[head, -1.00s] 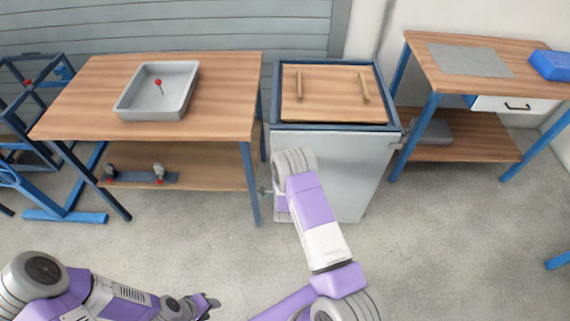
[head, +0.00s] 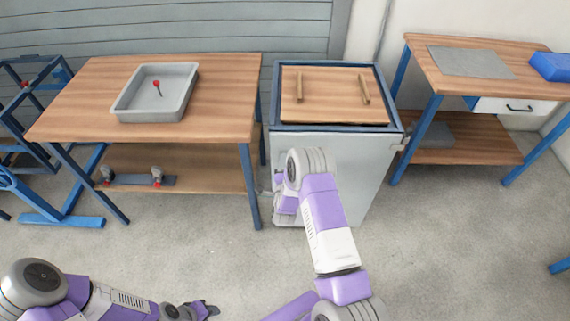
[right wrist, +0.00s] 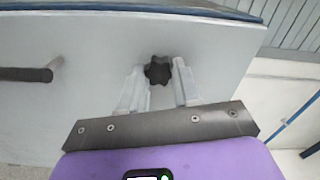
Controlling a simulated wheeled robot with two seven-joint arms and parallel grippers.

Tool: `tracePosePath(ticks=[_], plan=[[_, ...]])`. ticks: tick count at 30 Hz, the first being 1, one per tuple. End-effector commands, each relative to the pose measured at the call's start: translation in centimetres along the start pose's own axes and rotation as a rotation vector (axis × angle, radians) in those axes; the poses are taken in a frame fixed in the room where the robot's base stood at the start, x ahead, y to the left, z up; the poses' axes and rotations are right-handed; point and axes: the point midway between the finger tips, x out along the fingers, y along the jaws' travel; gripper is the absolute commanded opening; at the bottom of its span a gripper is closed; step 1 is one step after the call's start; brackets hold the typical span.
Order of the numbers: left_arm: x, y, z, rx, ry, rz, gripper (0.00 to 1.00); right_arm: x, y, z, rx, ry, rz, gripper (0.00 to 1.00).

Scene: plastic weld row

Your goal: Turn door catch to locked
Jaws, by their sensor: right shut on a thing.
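The grey cabinet (head: 372,165) stands in the middle, its pale front door facing me. In the right wrist view, a dark star-shaped knob (right wrist: 158,70), which looks like the door catch, sits on the door near its edge. My right gripper (right wrist: 159,78) is shut on this knob, one finger on each side. In the head view my right wrist hides the knob, so I cannot read the catch's position there. A dark bar handle (right wrist: 28,74) sticks out at the left of the wrist view. My left gripper (head: 207,309) is low in the head view, away from the cabinet; its jaw opening is unclear.
A wooden bench (head: 215,85) with a grey tray (head: 185,100) stands to the left, close to the cabinet. Another bench (head: 425,75) with a drawer (head: 500,104) stands to the right. A wooden panel (head: 333,90) with two bars tops the cabinet. Floor in front is clear.

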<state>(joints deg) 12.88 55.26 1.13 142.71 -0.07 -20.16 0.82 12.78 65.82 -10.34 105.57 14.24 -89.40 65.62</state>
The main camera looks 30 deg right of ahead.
Motion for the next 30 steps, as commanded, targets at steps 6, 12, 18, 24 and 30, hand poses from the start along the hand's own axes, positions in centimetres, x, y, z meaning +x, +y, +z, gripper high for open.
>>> tracePosePath(ticks=[6,12,18,24,30], plan=[[0.0,0.0,0.0,0.000,0.000,0.000,0.42,0.0,0.0,0.1,0.002,-0.003,0.000,0.50],[0.0,0.0,0.0,0.000,0.000,0.000,0.42,0.0,0.0,0.1,0.001,-0.002,0.000,0.58],[-0.2,0.1,0.0,0.000,0.000,0.000,0.42,-0.5,0.0,0.1,0.000,-0.001,0.001,0.58],[-1.1,0.4,0.0,0.000,0.000,0.000,0.42,-3.6,-0.1,0.1,0.000,-0.003,0.004,0.58],[-1.6,0.6,0.1,0.000,0.000,0.000,0.42,-6.6,0.0,0.1,0.001,-0.003,0.003,0.58]])
